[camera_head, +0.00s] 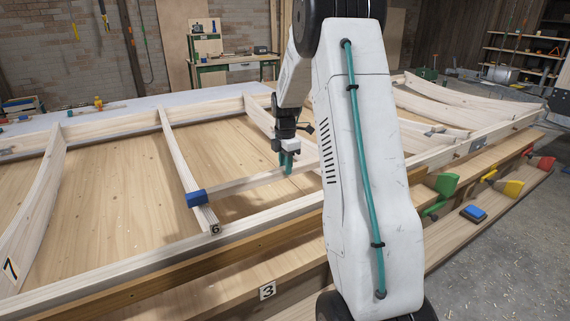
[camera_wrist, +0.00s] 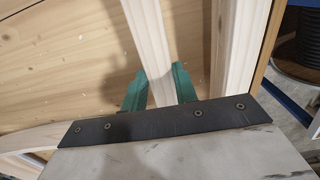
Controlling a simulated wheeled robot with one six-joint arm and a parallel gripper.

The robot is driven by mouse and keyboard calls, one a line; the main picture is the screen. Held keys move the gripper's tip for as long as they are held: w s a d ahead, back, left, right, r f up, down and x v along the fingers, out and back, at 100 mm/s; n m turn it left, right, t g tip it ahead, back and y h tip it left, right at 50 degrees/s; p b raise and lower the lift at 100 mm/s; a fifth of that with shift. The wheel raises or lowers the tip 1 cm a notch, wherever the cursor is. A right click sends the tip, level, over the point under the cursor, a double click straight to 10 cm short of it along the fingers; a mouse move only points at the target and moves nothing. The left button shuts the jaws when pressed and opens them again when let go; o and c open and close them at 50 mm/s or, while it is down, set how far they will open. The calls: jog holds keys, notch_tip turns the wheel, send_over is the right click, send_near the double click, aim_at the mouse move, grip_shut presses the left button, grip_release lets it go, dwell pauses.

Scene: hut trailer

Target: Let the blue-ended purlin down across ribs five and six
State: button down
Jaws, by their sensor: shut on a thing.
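The purlin (camera_head: 245,180) is a pale wooden bar with a blue block on its left end (camera_head: 196,197). My gripper (camera_head: 286,166) is shut on it, with teal fingers on both sides; the wrist view shows the bar (camera_wrist: 151,45) between the fingers (camera_wrist: 160,88). The blue end is over the near part of rib six (camera_head: 180,155), marked by a 6 tag (camera_head: 215,229). I cannot tell whether it touches. A curved rib (camera_head: 262,118), likely rib five, runs behind my gripper; its number is hidden. My arm hides the purlin's right end.
Rib seven (camera_head: 36,215) stands at the left. The frame's near rail (camera_head: 150,265) runs along the front, with a 3 tag (camera_head: 267,291) below it. Green (camera_head: 443,187), yellow (camera_head: 511,187) and red (camera_head: 543,163) clamps sit at the right.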

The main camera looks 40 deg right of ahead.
jog(key=shift+f, duration=0.65)
jog(key=shift+f, duration=0.85)
dwell(0.4)
jog(key=c, duration=1)
grip_release()
jog(key=shift+r, duration=0.1)
notch_tip(320, 180, up, 8)
jog(key=shift+f, duration=0.2)
